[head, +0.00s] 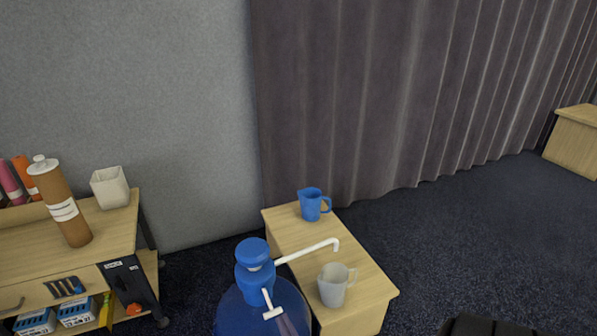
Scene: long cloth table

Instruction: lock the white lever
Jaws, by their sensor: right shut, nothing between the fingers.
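A large blue bottle (232,316) stands at the bottom centre, cut off by the frame edge. A blue pump head (255,277) sits on top of it. A thin white spout (310,253) reaches from the pump to the right. The small white lever (269,304) sticks out from the front of the pump. A greyish strip shows just below it; I cannot tell what it is. My right gripper (487,325) shows only as a dark part at the bottom edge, well right of the lever. It is shut and empty. My left gripper is not in view.
A wooden table (286,236) behind the bottle holds a blue jug (311,204) and a white jug (334,285) under the spout. A wooden cart (110,232) with a brown bottle (62,205) and a white cup (110,188) stands left. The carpet at right is clear.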

